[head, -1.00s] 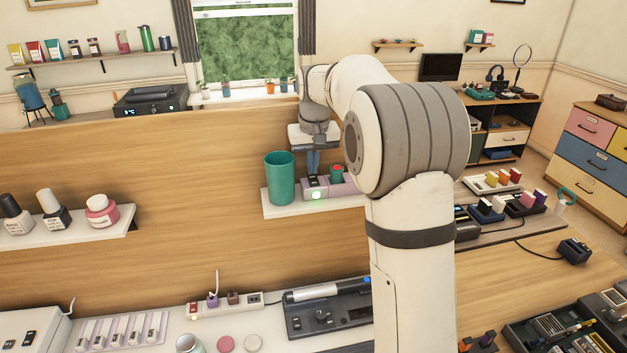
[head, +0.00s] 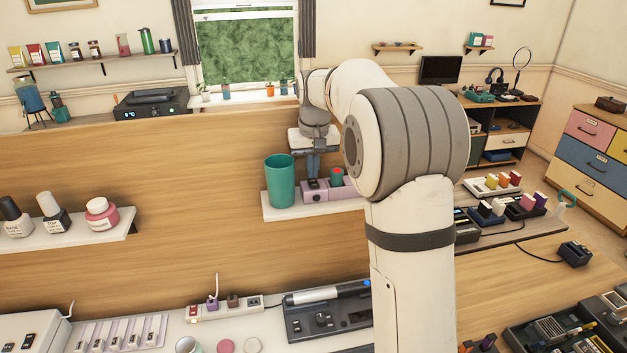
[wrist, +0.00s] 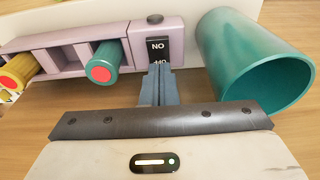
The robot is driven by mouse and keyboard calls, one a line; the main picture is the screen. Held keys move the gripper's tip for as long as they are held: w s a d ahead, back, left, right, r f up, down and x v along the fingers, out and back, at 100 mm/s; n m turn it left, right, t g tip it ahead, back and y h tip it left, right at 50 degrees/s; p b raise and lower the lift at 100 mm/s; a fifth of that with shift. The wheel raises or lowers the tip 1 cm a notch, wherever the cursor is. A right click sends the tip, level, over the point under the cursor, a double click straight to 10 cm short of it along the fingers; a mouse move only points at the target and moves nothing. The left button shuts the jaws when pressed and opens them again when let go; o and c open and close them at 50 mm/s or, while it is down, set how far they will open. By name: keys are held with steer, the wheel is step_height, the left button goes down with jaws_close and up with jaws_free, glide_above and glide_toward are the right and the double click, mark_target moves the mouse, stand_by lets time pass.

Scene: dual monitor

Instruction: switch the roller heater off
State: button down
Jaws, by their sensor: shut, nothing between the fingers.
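The roller heater is a lilac box (head: 318,194) on the wall shelf, with wax rollers in it; it also shows in the wrist view (wrist: 113,33). Its black rocker switch (wrist: 157,45) carries white lettering that reads upside down in the wrist view. A small dark round lamp (wrist: 155,19) sits beyond the switch and shows no light. My gripper (wrist: 158,68) is shut and empty, its fingertips at the near end of the switch and hiding that part. I cannot tell whether they touch it. In the head view my gripper (head: 313,174) points down over the heater's left end.
A teal cup (head: 280,180) stands close beside the heater, on the right of my fingers in the wrist view (wrist: 245,65). A teal roller with a red end (wrist: 102,66) sticks out on the other side. The shelf (head: 285,213) is narrow.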

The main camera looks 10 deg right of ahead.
mark_target(313, 181)
steer(key=shift+r+p, duration=0.9)
steer(key=shift+r, duration=2.2)
steer(key=s+f+b, duration=0.3)
steer(key=s+f, duration=0.2)
steer(key=s, duration=0.6)
steer(key=s+f+t+b, duration=0.1)
steer(key=s+f, duration=0.4)
steer(key=s, duration=0.7)
steer(key=s+f+b, duration=0.4)
steer(key=s+f, duration=0.2)
steer(key=s, duration=0.5)
steer(key=shift+s+t+b, duration=0.15)
steer(key=shift+t+b, duration=0.2)
steer(key=shift+t, duration=0.05)
steer(key=shift+a, duration=0.1)
